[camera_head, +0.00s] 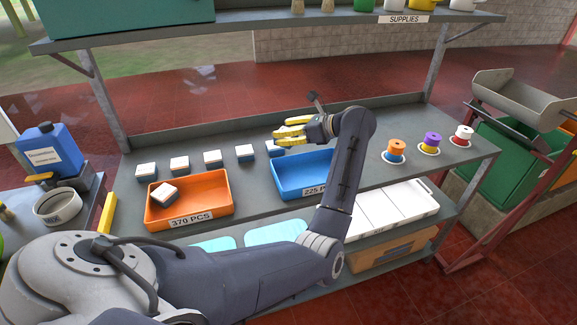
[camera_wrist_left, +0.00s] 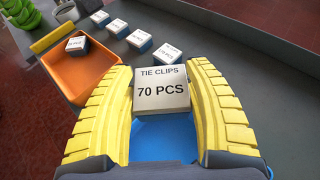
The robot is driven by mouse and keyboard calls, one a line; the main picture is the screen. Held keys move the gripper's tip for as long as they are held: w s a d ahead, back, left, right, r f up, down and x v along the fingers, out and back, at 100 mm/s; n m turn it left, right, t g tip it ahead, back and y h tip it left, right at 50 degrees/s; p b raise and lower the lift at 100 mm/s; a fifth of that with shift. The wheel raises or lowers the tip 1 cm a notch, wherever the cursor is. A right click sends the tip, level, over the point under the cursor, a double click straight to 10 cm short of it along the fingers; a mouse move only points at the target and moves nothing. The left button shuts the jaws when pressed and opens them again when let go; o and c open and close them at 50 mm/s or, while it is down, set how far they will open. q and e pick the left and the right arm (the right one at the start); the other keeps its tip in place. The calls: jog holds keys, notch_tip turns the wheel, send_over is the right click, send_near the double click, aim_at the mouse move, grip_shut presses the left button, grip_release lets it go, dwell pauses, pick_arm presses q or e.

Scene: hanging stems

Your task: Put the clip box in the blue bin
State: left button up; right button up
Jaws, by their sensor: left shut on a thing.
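My left gripper (camera_head: 278,134) is shut on a clip box (camera_head: 275,148), a white-topped box with blue lower sides. In the left wrist view the gripper (camera_wrist_left: 160,85) has its yellow fingers on both sides of the box (camera_wrist_left: 162,90), whose label reads "TIE CLIPS 70 PCS". The blue bin (camera_head: 283,188) carries a label partly hidden by my arm. In the left wrist view the blue bin (camera_wrist_left: 165,140) shows below the held box. In the head view the box overlaps the bin's back left corner. The exact height above the bin cannot be told. My right gripper is not in view.
Several similar boxes (camera_head: 212,157) stand in a row on the grey shelf, left of the held one. An orange bin (camera_head: 222,208) labelled "370 PCS" holds one box (camera_head: 163,192). Coloured spools (camera_head: 396,152) stand to the right. An upper shelf (camera_head: 230,32) hangs behind.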

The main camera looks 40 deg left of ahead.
aim_at(286, 173)
pick_arm(q)
notch_tip(286, 173, down, 13)
jog(key=shift+r, duration=0.1)
dwell(0.6)
jog(key=shift+f, duration=0.2)
jog(key=o, duration=1.2)
jog(key=shift+c, duration=0.2)
jog(key=shift+r, duration=0.2)
jog(key=v, duration=1.2)
